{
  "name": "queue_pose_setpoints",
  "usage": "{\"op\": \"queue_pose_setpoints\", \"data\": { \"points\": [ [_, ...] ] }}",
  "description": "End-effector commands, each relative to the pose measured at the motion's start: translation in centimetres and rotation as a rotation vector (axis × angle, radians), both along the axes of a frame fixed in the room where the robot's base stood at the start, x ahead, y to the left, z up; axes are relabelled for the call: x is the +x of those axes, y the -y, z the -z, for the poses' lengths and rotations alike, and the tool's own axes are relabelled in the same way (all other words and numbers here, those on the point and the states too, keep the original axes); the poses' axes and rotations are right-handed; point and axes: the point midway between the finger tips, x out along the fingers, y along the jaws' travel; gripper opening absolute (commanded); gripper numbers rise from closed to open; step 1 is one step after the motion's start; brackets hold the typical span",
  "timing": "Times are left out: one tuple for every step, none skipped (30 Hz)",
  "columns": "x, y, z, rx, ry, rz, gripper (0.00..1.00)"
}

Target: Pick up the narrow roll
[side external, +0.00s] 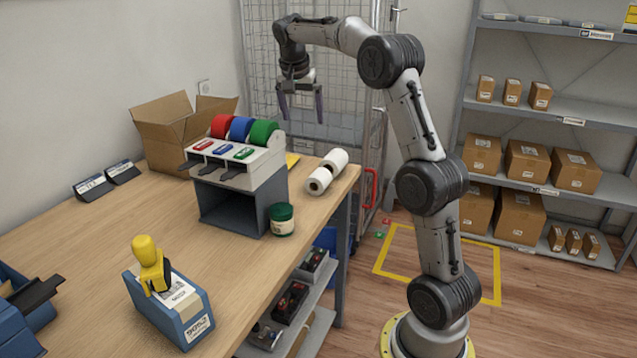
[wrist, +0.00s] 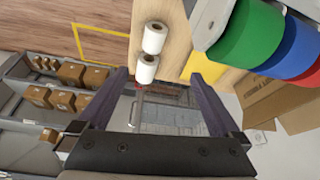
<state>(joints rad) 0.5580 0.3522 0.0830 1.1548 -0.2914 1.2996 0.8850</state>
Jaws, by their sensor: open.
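Two white rolls lie close together near the counter's far right edge. The front roll (side external: 320,180) and the rear roll (side external: 336,160) lie on their sides. They also show in the wrist view, as an upper roll (wrist: 154,38) and a lower roll (wrist: 145,70). I cannot tell surely which is narrower. My gripper (side external: 301,119) is open and empty, high above the far end of the counter and well clear of both rolls. In the wrist view its two fingers (wrist: 157,76) stand wide apart, with the lower roll seen between their tips.
A tape dispenser (side external: 240,175) with red, blue and green rolls stands left of the white rolls. A green-lidded jar (side external: 282,220) stands in front. An open carton (side external: 170,130) is behind. A wire cage stands beyond the counter.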

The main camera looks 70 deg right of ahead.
Motion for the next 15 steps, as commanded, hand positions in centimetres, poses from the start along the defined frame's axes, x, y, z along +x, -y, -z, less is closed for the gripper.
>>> {"op": "queue_pose_setpoints", "data": {
  "points": [
    [0.1,1.0,0.5,0.0,-0.002,0.03,1.0],
    [0.2,1.6,0.8,0.0,-0.002,0.047,1.0],
    [0.3,2.2,1.0,-0.003,-0.001,0.068,1.0],
    [0.3,2.7,1.3,-0.003,-0.003,0.082,1.0],
    [0.3,3.2,1.5,-0.005,-0.003,0.098,1.0],
    [0.3,3.8,1.8,-0.006,-0.002,0.118,1.0],
    [0.3,4.2,2.0,-0.007,-0.003,0.131,1.0],
    [0.3,4.7,2.2,-0.008,-0.003,0.145,1.0],
    [0.3,5.2,2.6,-0.008,-0.004,0.165,1.0],
    [0.3,5.7,2.8,-0.01,-0.003,0.179,1.0],
    [0.3,5.5,3.3,-0.01,-0.005,0.177,1.0],
    [0.3,5.4,4.1,-0.008,-0.006,0.175,1.0],
    [0.3,5.4,4.6,-0.008,-0.005,0.174,1.0],
    [0.3,5.4,5.1,-0.009,-0.005,0.174,1.0],
    [0.2,5.4,6.0,-0.008,-0.007,0.173,1.0]
  ]
}}
